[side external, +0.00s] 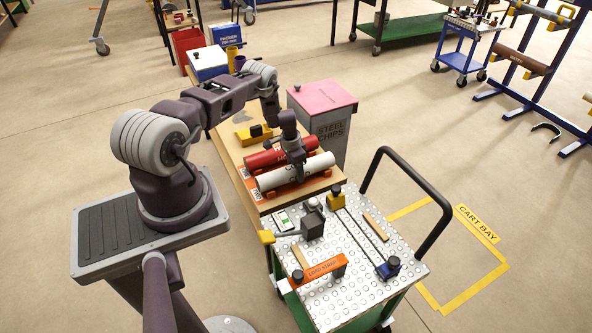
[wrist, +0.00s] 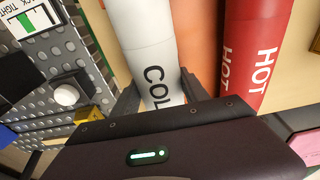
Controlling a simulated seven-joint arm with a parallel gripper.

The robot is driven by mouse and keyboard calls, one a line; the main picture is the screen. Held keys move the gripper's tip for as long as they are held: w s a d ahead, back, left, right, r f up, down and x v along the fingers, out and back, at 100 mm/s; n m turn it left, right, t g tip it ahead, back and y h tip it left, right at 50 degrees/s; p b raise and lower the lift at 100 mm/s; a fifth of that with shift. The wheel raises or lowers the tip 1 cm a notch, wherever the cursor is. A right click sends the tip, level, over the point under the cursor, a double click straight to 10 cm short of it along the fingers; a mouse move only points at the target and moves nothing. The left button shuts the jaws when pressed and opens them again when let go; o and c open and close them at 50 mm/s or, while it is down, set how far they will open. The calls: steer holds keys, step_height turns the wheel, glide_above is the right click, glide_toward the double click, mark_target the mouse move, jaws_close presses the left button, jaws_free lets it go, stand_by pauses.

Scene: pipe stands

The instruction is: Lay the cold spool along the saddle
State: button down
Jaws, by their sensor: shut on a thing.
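The cold spool (side external: 270,180) is a white cylinder lettered COLD. It lies at the front of the wooden bench, over an orange rack, parallel to the red hot spool (side external: 262,159). I cannot tell whether the white spool is clear of the rack. No part is clearly identifiable as the saddle.
A metal-topped cart (side external: 335,265) stands against the bench's front, carrying an orange labelled block (side external: 320,269), a dark clamp (side external: 312,224), a yellow block (side external: 336,196), a blue block (side external: 388,267) and tan strips. Its black handle (side external: 435,200) rises at right. A pink-topped bin (side external: 322,98) stands behind.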

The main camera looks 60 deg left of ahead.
steer(key=shift+f, duration=0.15)
steer(key=shift+c, duration=2.4)
jaws_free()
steer(key=shift+s+r, duration=0.25)
steer(key=shift+r, duration=1.6)
steer(key=shift+s+r, duration=0.2)
steer(key=shift+r, duration=1.65)
